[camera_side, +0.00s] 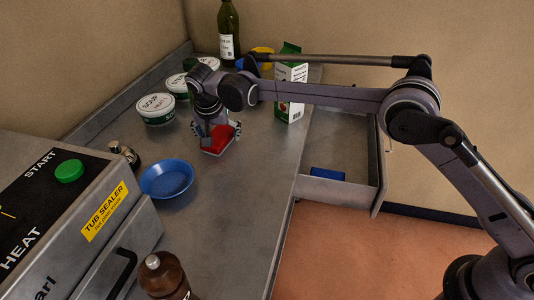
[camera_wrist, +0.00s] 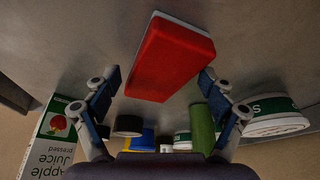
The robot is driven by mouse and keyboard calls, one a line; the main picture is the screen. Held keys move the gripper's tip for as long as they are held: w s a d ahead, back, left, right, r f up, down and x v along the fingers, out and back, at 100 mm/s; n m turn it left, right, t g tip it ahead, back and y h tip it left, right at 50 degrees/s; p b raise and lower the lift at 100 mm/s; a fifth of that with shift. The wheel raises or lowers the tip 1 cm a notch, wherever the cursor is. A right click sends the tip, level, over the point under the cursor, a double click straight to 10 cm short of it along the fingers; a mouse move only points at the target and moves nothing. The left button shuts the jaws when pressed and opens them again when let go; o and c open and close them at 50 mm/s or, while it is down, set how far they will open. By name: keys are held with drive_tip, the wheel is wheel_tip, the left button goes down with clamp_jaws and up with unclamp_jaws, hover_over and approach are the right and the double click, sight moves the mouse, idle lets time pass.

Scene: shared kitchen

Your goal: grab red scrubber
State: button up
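The red scrubber (camera_side: 218,141) lies on the grey counter below my gripper (camera_side: 214,133) in the side view; the gripper partly hides it. In the wrist view the red scrubber (camera_wrist: 170,60) is a red block with a pale edge along its far side, turned slightly. My gripper (camera_wrist: 160,78) is open there, one finger to each side. A gap shows between the left fingertip and the scrubber. The right fingertip looks close to its edge; I cannot tell whether they touch.
White soup tubs (camera_side: 156,108) stand left of my gripper, with a dark bottle (camera_side: 229,35) behind. A juice carton (camera_side: 291,90) stands right, near the counter edge beside an open drawer (camera_side: 335,190). A blue bowl (camera_side: 167,178) and a tub sealer (camera_side: 60,205) are nearer the camera.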

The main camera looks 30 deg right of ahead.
drive_tip(key=c, duration=0.9)
drive_tip(key=shift+c, duration=0.2)
